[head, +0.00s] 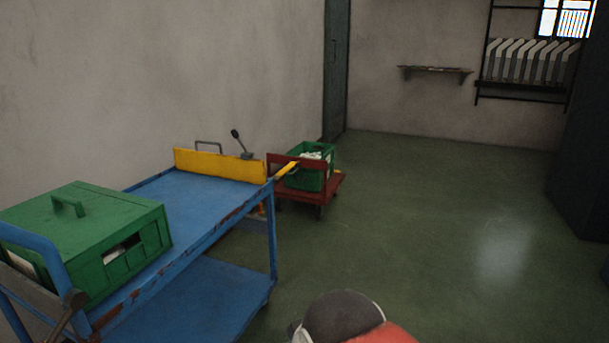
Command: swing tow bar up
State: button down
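A blue cart (198,190) stands at the left, with a yellow end board (218,165) across its far end. A short yellow bar (287,169) sticks out at a slant by the far right corner, between the blue cart and a small red cart (329,187). It may be the tow bar; I cannot tell which cart it is fixed to. A dark lever with a round knob (236,134) leans behind the end board. A rounded dark and red part at the bottom middle seems to be my own arm. My gripper does not show.
A green box with a lid handle (88,228) sits on the blue cart's near end. A green crate (309,178) with pale contents rides on the red cart. A wall shelf (436,70) and a rack of pale boards (528,62) are at the back. Green floor is clear at right.

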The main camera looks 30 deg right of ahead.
aim_at(284, 170)
jog(key=z, duration=0.6)
jog(key=i+l+u, duration=0.1)
jog(key=i+l, duration=0.6)
jog(key=i, duration=0.3)
jog(key=i+l+u, duration=0.1)
jog(key=i+l, duration=0.65)
jog(key=i, duration=0.25)
jog(key=i+l+u, duration=0.1)
jog(key=i+l, duration=0.75)
jog(key=i, duration=0.1)
